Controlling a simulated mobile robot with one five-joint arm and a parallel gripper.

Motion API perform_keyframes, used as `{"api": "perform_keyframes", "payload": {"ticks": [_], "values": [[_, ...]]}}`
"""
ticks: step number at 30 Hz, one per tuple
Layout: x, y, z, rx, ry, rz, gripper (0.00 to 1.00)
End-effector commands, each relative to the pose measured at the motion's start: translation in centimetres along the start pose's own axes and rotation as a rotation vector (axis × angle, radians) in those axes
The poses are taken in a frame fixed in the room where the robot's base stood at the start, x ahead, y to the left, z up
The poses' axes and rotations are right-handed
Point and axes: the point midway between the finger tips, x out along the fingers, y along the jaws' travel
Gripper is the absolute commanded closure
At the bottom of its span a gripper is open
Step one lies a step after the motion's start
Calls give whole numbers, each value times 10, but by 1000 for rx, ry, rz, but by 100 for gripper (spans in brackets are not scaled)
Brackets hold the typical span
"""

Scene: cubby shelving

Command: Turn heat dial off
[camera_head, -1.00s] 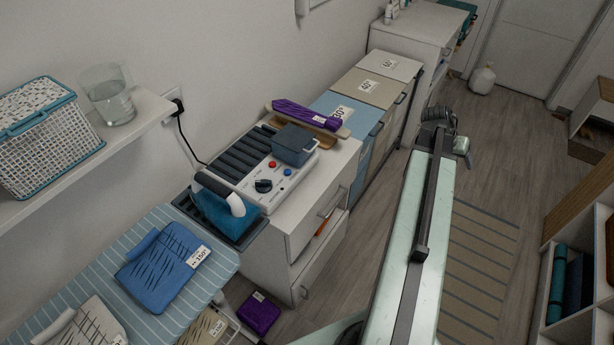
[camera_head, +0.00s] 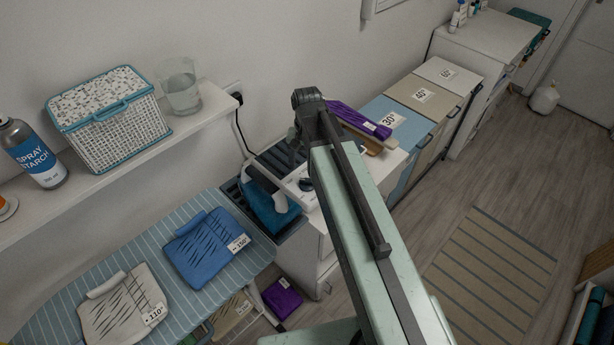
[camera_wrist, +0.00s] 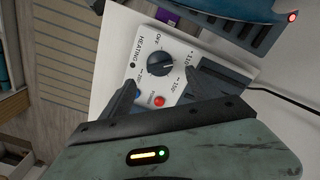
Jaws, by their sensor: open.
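In the wrist view the black heat dial (camera_wrist: 160,62) sits on a white control panel (camera_wrist: 177,50) marked OFF, HEATING and temperature values. I cannot tell for sure which mark its pointer faces. A red button (camera_wrist: 158,101) is beside the dial. My gripper (camera_wrist: 162,76) is open, with one dark finger on each side of the dial's near side; whether they touch it is unclear. In the head view the white panel (camera_head: 298,184) shows only in part, as my arm hides the dial and fingers.
A purple folded item (camera_head: 358,119) lies behind on a wooden board. A shelf (camera_head: 120,140) holds a basket, a glass and a spray can. Open floor lies to the right.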

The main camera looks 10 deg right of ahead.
Motion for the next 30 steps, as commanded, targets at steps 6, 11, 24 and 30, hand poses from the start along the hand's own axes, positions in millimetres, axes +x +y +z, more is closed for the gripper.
{"api": "perform_keyframes", "payload": {"ticks": [6, 11, 24, 30], "values": [[37, 1, -1, 1, 1, 0, 29], [66, 1, -1, 1, 2, 1, 29], [74, 1, -1, 1, 2, 1, 43], [74, 1, -1, 1, 2, 1, 92]]}}
